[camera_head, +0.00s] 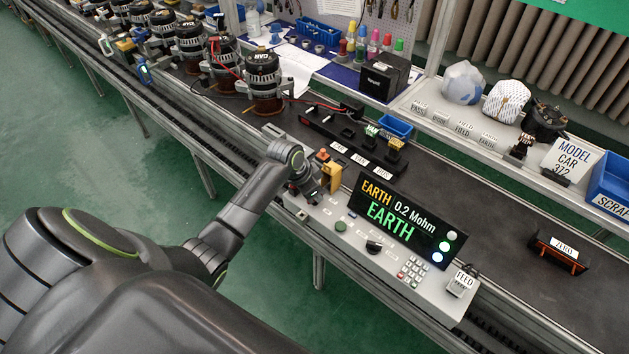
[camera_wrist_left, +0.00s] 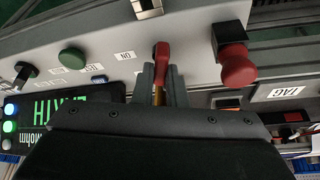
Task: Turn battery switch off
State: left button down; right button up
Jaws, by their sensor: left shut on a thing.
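The battery switch shows in the left wrist view as a small red lever (camera_wrist_left: 162,50) on the grey panel of the tester, beside an ON label that appears upside down. My left gripper (camera_wrist_left: 160,75) is shut on this lever, with one finger on each side of it. In the head view the left gripper (camera_head: 306,184) is at the left end of the tester (camera_head: 345,240); the lever is hidden there by the gripper and wrist. The tester's display (camera_head: 400,218) reads "EARTH 0.2 Mohm". My right gripper is in neither view.
A red mushroom button (camera_wrist_left: 237,65) stands close beside the gripper, and a green button (camera_wrist_left: 73,58) lies on the other side. A yellow part (camera_head: 332,177) is right next to the gripper. Several alternators (camera_head: 264,78) stand along the line. The belt right of the display is mostly clear.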

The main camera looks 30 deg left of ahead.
pick_arm(q)
jog(key=n+p, duration=0.2)
jog(key=p, duration=0.1)
jog(key=shift+r+n+t+y, duration=0.25)
jog(key=shift+n+t+y, duration=0.05)
jog(key=shift+n+y, duration=0.1)
jog(key=shift+f+n+y+p, duration=0.15)
jog(key=shift+n+y+p, duration=0.15)
jog(key=shift+n+p, duration=0.25)
jog(key=c, duration=1.5)
grip_release()
jog(key=shift+o, duration=0.2)
jog(key=v, duration=1.7)
jog(key=shift+b, duration=0.3)
jog(key=shift+s, duration=0.1)
